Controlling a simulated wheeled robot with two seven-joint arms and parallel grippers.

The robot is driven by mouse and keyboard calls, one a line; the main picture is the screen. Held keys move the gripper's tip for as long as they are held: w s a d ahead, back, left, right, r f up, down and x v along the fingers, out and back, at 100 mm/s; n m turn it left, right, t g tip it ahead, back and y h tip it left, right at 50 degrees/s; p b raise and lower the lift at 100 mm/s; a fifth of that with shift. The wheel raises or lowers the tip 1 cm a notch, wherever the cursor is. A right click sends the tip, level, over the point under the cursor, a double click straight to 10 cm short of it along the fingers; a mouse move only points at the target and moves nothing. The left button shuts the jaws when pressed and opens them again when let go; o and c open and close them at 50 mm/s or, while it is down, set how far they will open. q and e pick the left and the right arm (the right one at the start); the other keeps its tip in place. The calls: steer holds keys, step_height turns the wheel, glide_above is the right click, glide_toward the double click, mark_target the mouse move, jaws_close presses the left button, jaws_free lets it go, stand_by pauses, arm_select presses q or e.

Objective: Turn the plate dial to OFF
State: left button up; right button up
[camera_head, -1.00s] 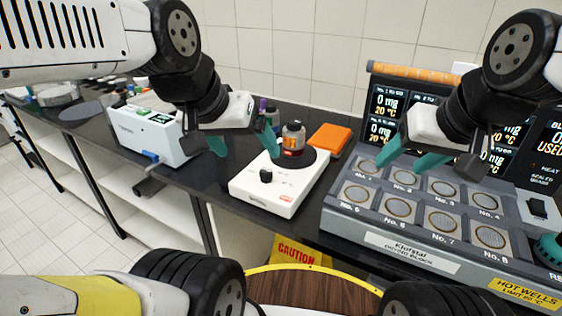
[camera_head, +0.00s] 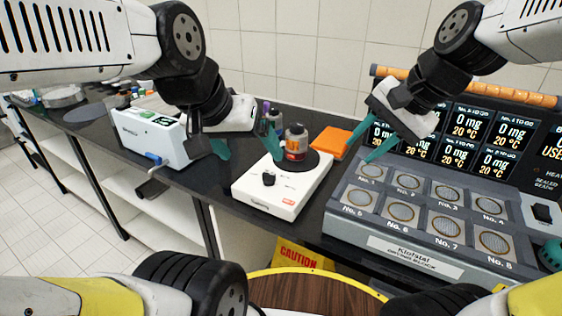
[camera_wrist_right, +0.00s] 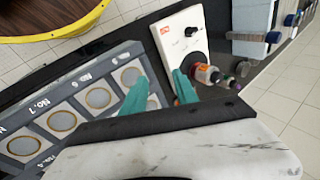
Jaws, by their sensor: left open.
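The white hot plate (camera_head: 283,195) stands on the black bench with a round dark top. The dial's marks are too small to read. A bottle with orange contents (camera_head: 296,147) stands on the plate's top. My left gripper (camera_head: 248,147) is open, behind and above the dial, apart from it.
The grey drying block (camera_head: 400,240) with several round wells fills the right. An orange pad (camera_head: 336,140) lies behind the plate. A white instrument (camera_head: 150,138) stands left. Small vials (camera_head: 272,114) stand behind my left gripper. A round wooden table (camera_head: 305,294) is in front.

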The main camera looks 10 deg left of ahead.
steer(key=w+a+f+m+g, duration=0.2)
steer(key=w+a+f+m, duration=0.2)
steer(key=w+a+m, duration=0.4)
steer(key=m+g, duration=0.1)
steer(key=m, duration=0.4)
glide_toward(272, 174)
steer(key=f, duration=0.1)
steer(key=x, duration=0.8)
steer(key=shift+a+r, duration=0.2)
steer(key=shift+a, duration=0.05)
jaws_close()
